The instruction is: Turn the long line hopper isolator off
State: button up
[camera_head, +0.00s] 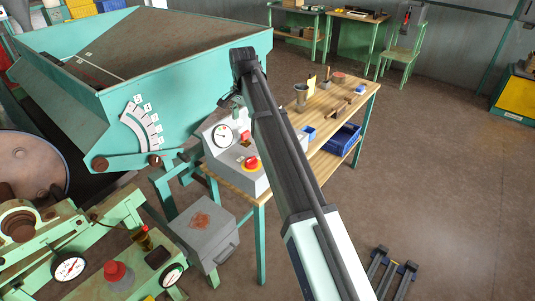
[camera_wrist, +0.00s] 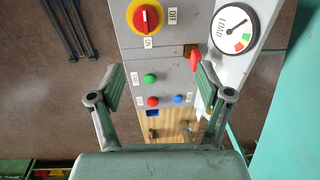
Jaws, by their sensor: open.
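The isolator (camera_wrist: 145,17) is a red rotary knob on a yellow round plate, on a grey control box (camera_wrist: 165,68). Its white mark runs up and down the picture, in line with the ON label (camera_wrist: 148,42); the OFF label (camera_wrist: 172,16) is to its right. In the head view the isolator (camera_head: 251,164) is on the front of the box beside the hopper (camera_head: 190,75). My gripper (camera_wrist: 158,84) is open and empty, with its fingers apart over the box face. The knob is above the fingers in the wrist view, not between them.
A red lever (camera_wrist: 195,61), green button (camera_wrist: 150,78), red button (camera_wrist: 153,101) and blue button (camera_wrist: 178,99) are on the box. A load gauge (camera_wrist: 234,28) is beside them. A wooden bench (camera_head: 346,90) carries tools; brown floor (camera_head: 430,160) to its right is clear.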

aim_at(251, 159)
jog(key=f+m+p, duration=0.1)
jog(key=f, duration=0.5)
jog(key=d+f+m+p, duration=0.1)
jog(key=f+p, duration=0.1)
jog(key=f, duration=0.4)
jog(key=f+m+g+p, duration=0.1)
jog(key=f, duration=0.5)
jog(key=shift+s+d+p, duration=0.15)
jog(key=shift+s+p, duration=0.15)
jog(key=shift+p, duration=0.1)
jog(key=c, duration=1.2)
